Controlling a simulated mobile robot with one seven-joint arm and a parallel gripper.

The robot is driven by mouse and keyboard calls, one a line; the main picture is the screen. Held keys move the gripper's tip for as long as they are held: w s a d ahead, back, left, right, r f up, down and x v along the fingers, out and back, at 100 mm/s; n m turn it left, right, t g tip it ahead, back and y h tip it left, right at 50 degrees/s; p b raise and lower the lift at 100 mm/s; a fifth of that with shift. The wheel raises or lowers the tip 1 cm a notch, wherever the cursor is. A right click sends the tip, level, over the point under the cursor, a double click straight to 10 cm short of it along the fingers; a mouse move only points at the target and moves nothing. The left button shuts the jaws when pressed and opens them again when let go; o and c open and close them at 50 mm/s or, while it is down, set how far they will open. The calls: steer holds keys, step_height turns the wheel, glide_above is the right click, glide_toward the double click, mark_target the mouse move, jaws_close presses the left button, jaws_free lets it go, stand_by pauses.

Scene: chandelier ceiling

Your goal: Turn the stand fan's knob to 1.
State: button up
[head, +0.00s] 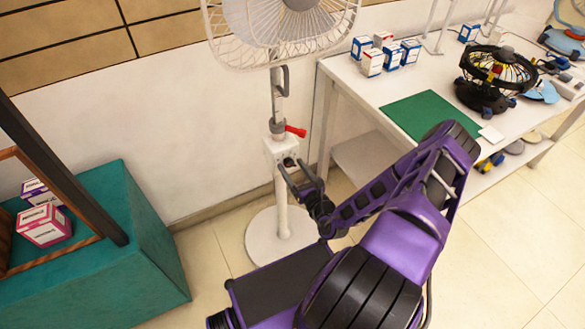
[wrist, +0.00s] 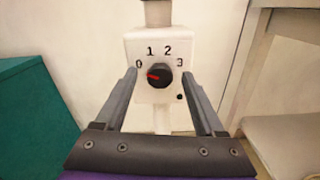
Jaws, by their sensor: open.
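The white stand fan (head: 281,150) stands on a round base by the wall, its control box facing my arm. In the wrist view, the box front (wrist: 145,45) carries the marks 0, 1, 2 and 3 above a round black knob (wrist: 159,78). The knob's red pointer is turned left, close to the 0 mark. My gripper (wrist: 159,74) is open, one finger on each side of the knob with gaps between. In the head view my gripper (head: 287,164) is at the box, and the knob is hard to make out.
A white table (head: 357,88) to the right holds a green mat (head: 428,117), small boxes (head: 372,62) and a small black fan (head: 490,75). A teal cabinet (head: 155,250) stands at left. A red lever (head: 295,131) sticks out of the pole above the box.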

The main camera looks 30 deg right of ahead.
steer(key=shift+w, duration=0.25)
jaws_close()
steer(key=shift+m, duration=0.3)
steer(key=m+p, duration=0.1)
steer(key=m, duration=0.1)
steer(key=shift+m, duration=0.4)
steer(key=m+p, duration=0.1)
steer(key=m, duration=0.4)
steer(key=shift+d, duration=0.1)
steer(key=shift+m, duration=0.3)
